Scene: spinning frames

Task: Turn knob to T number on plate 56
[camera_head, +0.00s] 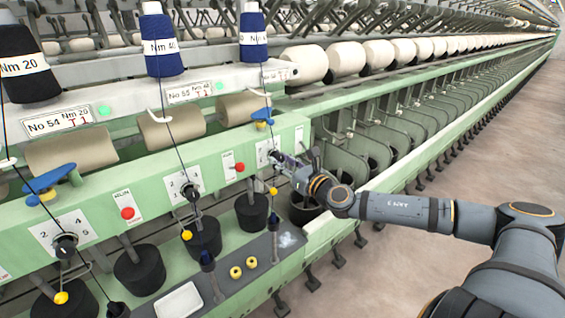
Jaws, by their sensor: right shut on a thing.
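My right gripper (279,159) reaches in from the right and is shut on the rightmost knob, at a white dial plate (264,152) on the green machine front. The gripper covers most of this knob, so its pointing direction cannot be told. A number plate (288,73) on the rail above this station is too small to read surely. Two other black knobs, one in the middle (190,191) and one at the left (65,244), sit on their own dial plates. My left gripper is not in view.
Plates above the other stations include one reading No 54, Nm 20, T 1 (60,122). Red buttons (239,167), blue levers (262,117) and yarn cones (252,38) stand near the arm. The floor (480,210) at the right is clear.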

